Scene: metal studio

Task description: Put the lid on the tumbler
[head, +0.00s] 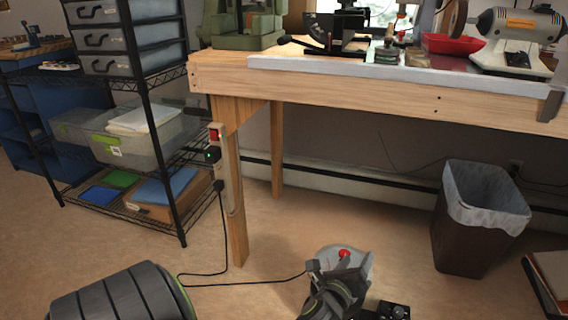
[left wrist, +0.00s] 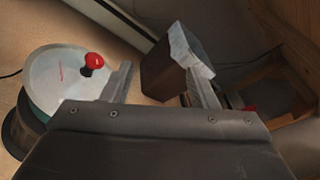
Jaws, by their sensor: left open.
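A pale grey round lid (head: 358,262) with a red knob (head: 344,253) shows low in the head view, partly behind my left gripper (head: 338,277). In the left wrist view the lid (left wrist: 62,84) lies at the left. Below it show a teal rim and a dark round body (left wrist: 15,132), which looks like the tumbler; I cannot tell whether the lid is seated on it. My left gripper's fingers (left wrist: 157,72) are apart with nothing between them, and the red knob stands just left of the left finger. My right gripper is not in view.
A brown bin with a pale liner (head: 485,195) stands on the floor at the right, under the wooden workbench (head: 350,95). A wire shelf with tubs (head: 140,140) stands at the left. A black cable (head: 235,282) crosses the floor. The floor under the bench is mostly clear.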

